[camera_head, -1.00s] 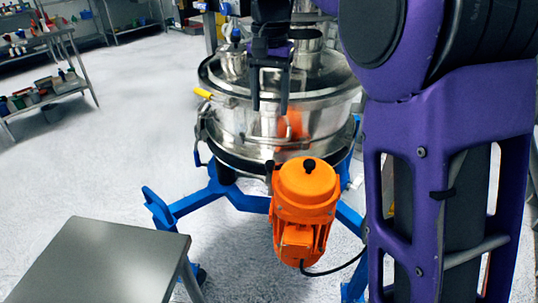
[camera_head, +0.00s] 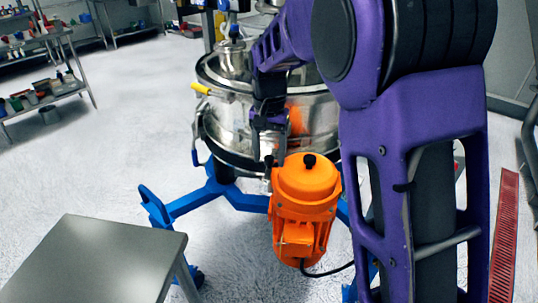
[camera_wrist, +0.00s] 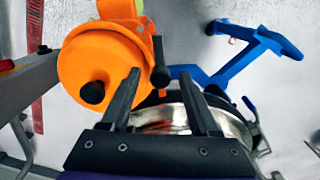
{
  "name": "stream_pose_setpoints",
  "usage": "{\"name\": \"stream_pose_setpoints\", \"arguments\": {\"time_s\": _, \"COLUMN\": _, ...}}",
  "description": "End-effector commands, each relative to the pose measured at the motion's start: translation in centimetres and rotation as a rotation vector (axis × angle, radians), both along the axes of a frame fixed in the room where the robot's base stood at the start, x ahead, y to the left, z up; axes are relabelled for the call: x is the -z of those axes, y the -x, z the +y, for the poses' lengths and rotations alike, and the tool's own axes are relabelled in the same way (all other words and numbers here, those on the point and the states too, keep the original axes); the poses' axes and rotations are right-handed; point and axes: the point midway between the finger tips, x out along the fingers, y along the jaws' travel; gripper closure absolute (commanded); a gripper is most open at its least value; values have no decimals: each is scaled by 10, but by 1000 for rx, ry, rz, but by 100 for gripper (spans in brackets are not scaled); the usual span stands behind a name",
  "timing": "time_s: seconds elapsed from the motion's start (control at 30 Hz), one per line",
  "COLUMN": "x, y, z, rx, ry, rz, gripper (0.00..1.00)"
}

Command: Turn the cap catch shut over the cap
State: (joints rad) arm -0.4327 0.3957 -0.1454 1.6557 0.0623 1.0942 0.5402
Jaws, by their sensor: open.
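The steel powder sifter (camera_head: 225,118) stands behind the orange motor, with part of its drum and lid behind my arm. A small steel cap-like fitting (camera_head: 234,62) with a dark knob sits on the lid's left side. A yellow-tipped lever (camera_head: 201,88) sticks out from the left rim; I cannot tell whether it is the cap catch. My gripper (camera_head: 268,150) is open and empty, pointing down in front of the drum and just above the motor. In the wrist view its fingers (camera_wrist: 158,85) are spread, with the motor at left and the shiny drum beyond.
The orange motor (camera_head: 305,190) is close below my gripper. The blue stand (camera_head: 215,192) spreads its legs around the sifter. A grey table (camera_head: 100,262) stands at front left. Shelves with bottles are at the back left. The floor between them is clear.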

Motion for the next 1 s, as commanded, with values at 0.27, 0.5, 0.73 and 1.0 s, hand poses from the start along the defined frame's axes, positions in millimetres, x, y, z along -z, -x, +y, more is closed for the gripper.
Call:
{"name": "stream_pose_setpoints", "arguments": {"time_s": 0.27, "x": 0, "y": 0, "z": 0, "rx": 0, "ry": 0, "rz": 0, "gripper": 49}}
{"name": "stream_pose_setpoints", "arguments": {"time_s": 0.5, "x": 0, "y": 0, "z": 0, "rx": 0, "ry": 0, "rz": 0, "gripper": 92}}
{"name": "stream_pose_setpoints", "arguments": {"time_s": 0.73, "x": 0, "y": 0, "z": 0, "rx": -1, "ry": 0, "rz": 0, "gripper": 100}}
{"name": "stream_pose_setpoints", "arguments": {"time_s": 1.0, "x": -1, "y": 0, "z": 0, "rx": -47, "ry": 0, "rz": 1, "gripper": 100}}
